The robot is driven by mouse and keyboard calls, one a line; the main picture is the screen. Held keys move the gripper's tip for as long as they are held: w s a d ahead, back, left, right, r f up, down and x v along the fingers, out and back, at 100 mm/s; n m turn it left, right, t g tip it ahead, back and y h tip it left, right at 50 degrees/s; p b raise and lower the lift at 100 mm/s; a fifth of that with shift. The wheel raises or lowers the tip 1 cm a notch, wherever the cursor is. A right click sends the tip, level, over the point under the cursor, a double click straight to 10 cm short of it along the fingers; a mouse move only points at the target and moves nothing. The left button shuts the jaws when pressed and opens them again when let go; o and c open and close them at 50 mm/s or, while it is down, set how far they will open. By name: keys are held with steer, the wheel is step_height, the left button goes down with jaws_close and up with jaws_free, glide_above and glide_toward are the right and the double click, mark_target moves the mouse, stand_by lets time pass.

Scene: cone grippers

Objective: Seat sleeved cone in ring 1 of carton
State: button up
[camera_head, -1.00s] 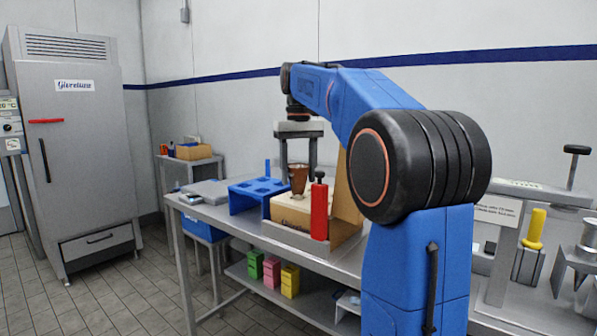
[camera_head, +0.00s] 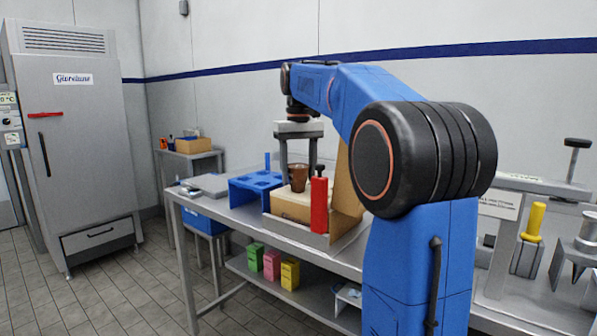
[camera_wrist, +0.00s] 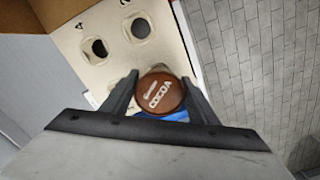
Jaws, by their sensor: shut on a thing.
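The ring under the cone is hidden, so seating depth cannot be told.
A blue rack (camera_head: 254,190) stands left of the carton. A red upright tool (camera_head: 319,204) is close in front of it, and a raised cardboard flap (camera_head: 345,185) is on its right. Small coloured boxes (camera_head: 271,264) are on the shelf below.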

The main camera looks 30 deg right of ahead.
steer(key=shift+f, duration=0.55)
steer(key=o, duration=1.2)
step_height(320, 180, up, 11)
steer(key=shift+f, duration=0.1)
steer(key=shift+r, duration=0.65)
